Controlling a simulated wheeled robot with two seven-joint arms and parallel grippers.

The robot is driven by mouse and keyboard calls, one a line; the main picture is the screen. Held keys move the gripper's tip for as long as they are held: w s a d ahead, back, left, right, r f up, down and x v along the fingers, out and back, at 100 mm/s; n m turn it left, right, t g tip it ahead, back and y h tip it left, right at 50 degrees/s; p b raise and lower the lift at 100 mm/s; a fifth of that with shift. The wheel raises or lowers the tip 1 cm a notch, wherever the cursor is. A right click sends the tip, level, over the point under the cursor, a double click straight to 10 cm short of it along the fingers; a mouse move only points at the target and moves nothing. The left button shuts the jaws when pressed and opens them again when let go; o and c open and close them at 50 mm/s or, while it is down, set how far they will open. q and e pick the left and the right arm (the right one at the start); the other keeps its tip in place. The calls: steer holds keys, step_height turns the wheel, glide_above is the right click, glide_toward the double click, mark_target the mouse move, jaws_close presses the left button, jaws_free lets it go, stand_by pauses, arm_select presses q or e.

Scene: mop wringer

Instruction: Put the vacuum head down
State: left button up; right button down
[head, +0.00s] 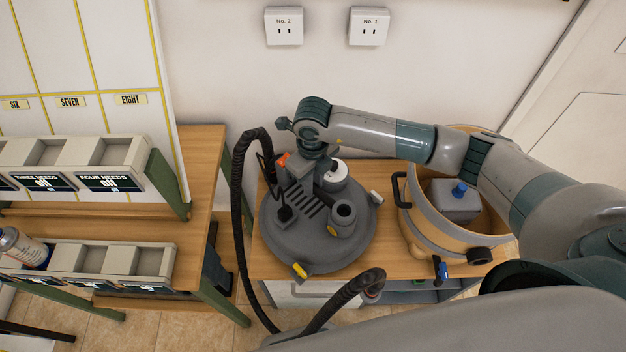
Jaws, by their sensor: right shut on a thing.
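The vacuum head (318,252) is a round dark grey lid with slots, a round port and yellow latches at its rim. It is level over the left part of the wooden-topped cabinet (381,241). I cannot tell whether its underside touches the top. My right gripper (291,192) reaches down over its back left part and is shut on it; the grip is partly hidden by my wrist. A black ribbed hose (240,215) loops beside its left edge. My left gripper is not in view.
The open tan vacuum tank (430,248), with a grey block and blue knob (459,190) inside, stands right of the head. A wooden table (130,236) with grey bins (104,160) is at left. Wall sockets (369,26) are behind.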

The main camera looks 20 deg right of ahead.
steer(key=c, duration=1.6)
jaws_free()
steer(key=shift+r, duration=0.15)
